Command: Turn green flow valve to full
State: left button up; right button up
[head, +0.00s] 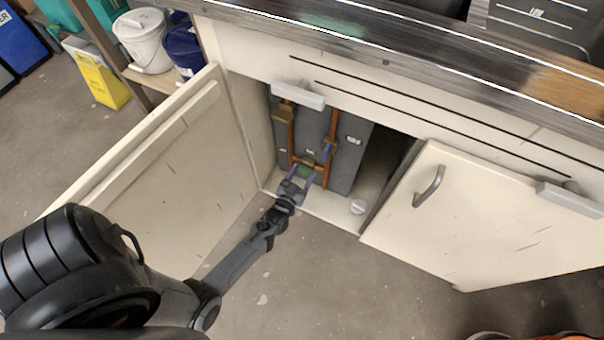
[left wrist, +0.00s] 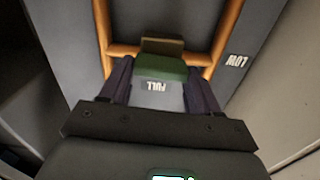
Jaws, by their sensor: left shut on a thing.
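The green flow valve (head: 305,171) sits low on the copper pipes inside the open cabinet under the counter. It also shows in the left wrist view (left wrist: 160,68), where its green handle lies between my fingers, just above a FULL label (left wrist: 165,86). A LOW label (left wrist: 237,61) is on the panel to the right. My left gripper (head: 304,177) reaches into the cabinet from the front and is shut on the green valve handle, one dark purple finger on each side. The fingers hide the handle's side edges. My right gripper is not in view.
The left cabinet door (head: 165,165) stands open beside my left arm. Copper pipes (head: 290,135) rise against a grey panel (head: 312,130). Buckets (head: 145,40) stand on a shelf.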

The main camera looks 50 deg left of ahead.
pick_arm(q)
jog(key=m+p, duration=0.1)
jog(key=m, duration=0.2)
jog(key=shift+d+m+p, duration=0.1)
jog(key=shift+m+p, duration=0.3)
jog(key=m+p, duration=0.1)
jog(key=m, duration=0.3)
jog(key=shift+w+d+m, duration=0.1)
jog(key=shift+m, duration=0.2)
jog(key=shift+f+m+p, duration=0.15)
jog(key=shift+m+p, duration=0.15)
jog(key=shift+m, duration=1.9)
jog(key=shift+f+m+p, duration=0.15)
jog(key=shift+m+p, duration=0.1)
jog(key=shift+m, duration=1.95)
jog(key=o, duration=1.1)
jog(key=shift+c, duration=0.2)
